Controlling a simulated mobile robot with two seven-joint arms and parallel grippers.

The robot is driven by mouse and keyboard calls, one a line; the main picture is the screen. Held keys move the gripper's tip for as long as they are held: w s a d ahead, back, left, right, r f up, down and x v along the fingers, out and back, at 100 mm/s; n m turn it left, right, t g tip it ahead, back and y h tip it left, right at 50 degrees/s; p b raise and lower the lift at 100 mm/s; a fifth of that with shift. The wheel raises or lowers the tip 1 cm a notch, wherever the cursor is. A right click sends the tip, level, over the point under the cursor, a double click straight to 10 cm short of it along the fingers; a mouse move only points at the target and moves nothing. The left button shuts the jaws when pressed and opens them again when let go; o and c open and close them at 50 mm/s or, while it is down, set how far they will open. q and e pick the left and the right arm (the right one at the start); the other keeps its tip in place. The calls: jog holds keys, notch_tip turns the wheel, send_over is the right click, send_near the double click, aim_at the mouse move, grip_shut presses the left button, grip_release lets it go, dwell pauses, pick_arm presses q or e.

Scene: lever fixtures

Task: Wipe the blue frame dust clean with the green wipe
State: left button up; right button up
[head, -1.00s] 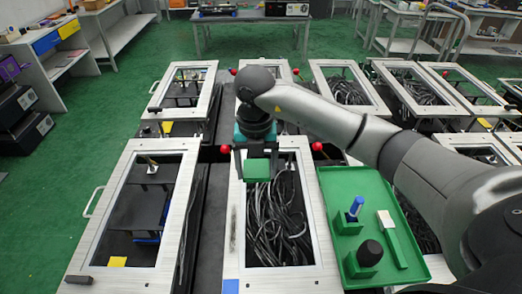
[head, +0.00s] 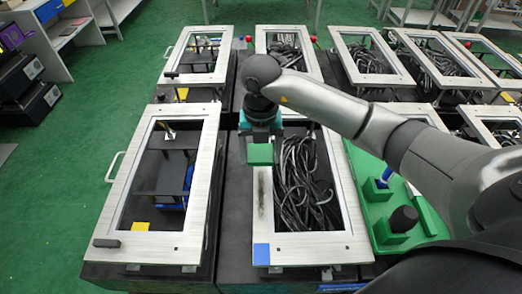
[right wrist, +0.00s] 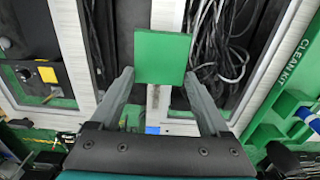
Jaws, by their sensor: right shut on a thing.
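The green wipe (head: 260,154) is a flat green block held by my right gripper (head: 260,132). It also shows upright between the two fingers in the right wrist view (right wrist: 163,58). The wipe is over the upper part of the left rail of the middle front frame (head: 262,222), which has a blue square (head: 261,254) at its lower left corner. A dark dust streak (head: 262,188) lies on that rail, just below the wipe in the picture. I cannot tell whether the wipe touches the rail. My left gripper is not in view.
The middle frame's opening holds black cables (head: 303,180). To the left is a frame with a yellow square (head: 140,227). To the right, partly behind my arm, is a green tray (head: 425,212) with a black knob (head: 404,219) and a blue-handled tool (head: 384,177). More frames stand behind.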

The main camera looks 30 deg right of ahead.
jog(key=shift+r+g+p, duration=0.25)
jog(key=shift+g+p, duration=0.15)
jog(key=shift+p, duration=0.05)
jog(key=shift+g+y, duration=0.4)
